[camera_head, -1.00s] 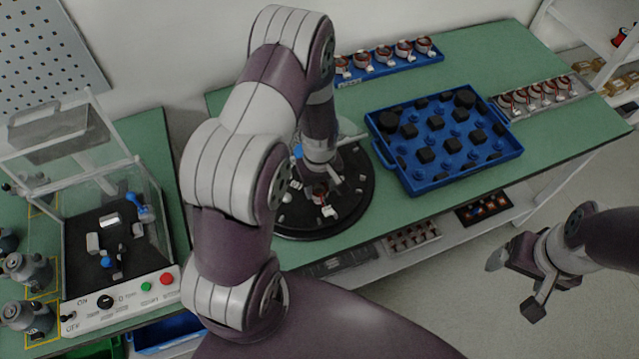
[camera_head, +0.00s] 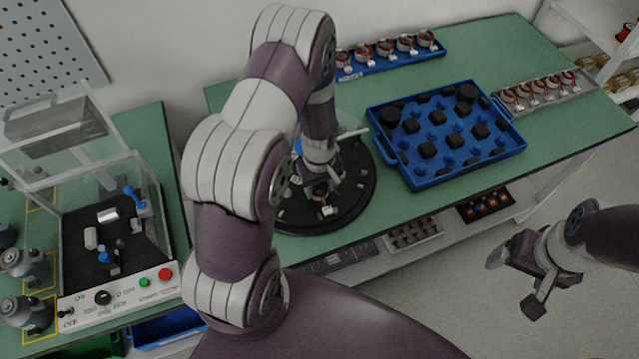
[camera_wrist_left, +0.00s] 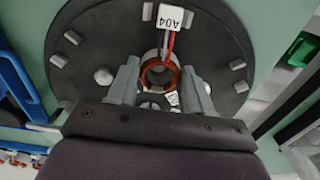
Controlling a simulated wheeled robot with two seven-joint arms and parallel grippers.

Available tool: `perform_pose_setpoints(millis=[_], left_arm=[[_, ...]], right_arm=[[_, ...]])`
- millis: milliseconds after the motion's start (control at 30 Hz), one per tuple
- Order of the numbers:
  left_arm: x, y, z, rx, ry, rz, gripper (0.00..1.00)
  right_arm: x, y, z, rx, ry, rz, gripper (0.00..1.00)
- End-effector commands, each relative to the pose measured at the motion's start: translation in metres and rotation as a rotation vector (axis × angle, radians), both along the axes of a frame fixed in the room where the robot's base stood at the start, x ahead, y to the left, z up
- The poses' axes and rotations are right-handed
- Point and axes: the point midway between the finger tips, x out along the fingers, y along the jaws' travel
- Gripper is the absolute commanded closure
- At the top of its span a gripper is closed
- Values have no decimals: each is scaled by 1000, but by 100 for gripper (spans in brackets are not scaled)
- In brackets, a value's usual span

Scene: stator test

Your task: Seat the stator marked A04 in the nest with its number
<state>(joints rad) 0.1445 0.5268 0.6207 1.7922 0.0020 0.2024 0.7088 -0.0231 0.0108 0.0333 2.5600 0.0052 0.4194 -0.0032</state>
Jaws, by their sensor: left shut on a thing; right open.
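A white tag reading A04 (camera_wrist_left: 176,18), upside down in the left wrist view, lies at the far end of the leads. My right gripper (camera_head: 513,281) is open and empty, off the table's front.
A blue tray (camera_head: 388,155) with black blocks and blue pegs stands right of the plate. A blue rack (camera_head: 350,74) and a grey rack (camera_head: 507,110) hold several stators. A test box with a clear lid (camera_head: 120,285) stands left. Grey studs ring the plate.

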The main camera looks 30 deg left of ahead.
Motion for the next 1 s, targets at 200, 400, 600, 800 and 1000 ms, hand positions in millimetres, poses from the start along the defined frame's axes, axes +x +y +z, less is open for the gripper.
perform_pose_setpoints(millis=[200,400,600,800,1000], left_arm=[[1,0,-6,0,0,0,85],[1,0,-7,0,0,0,85],[2,0,-7,0,0,0,24],[2,0,-7,0,0,0,20],[3,0,2,0,-4,0,20]], right_arm=[[0,0,-4,0,0,0,18],[0,0,-4,0,0,0,18],[0,0,-4,0,0,0,18],[0,0,-4,0,0,0,18],[0,0,-6,0,0,0,18]])
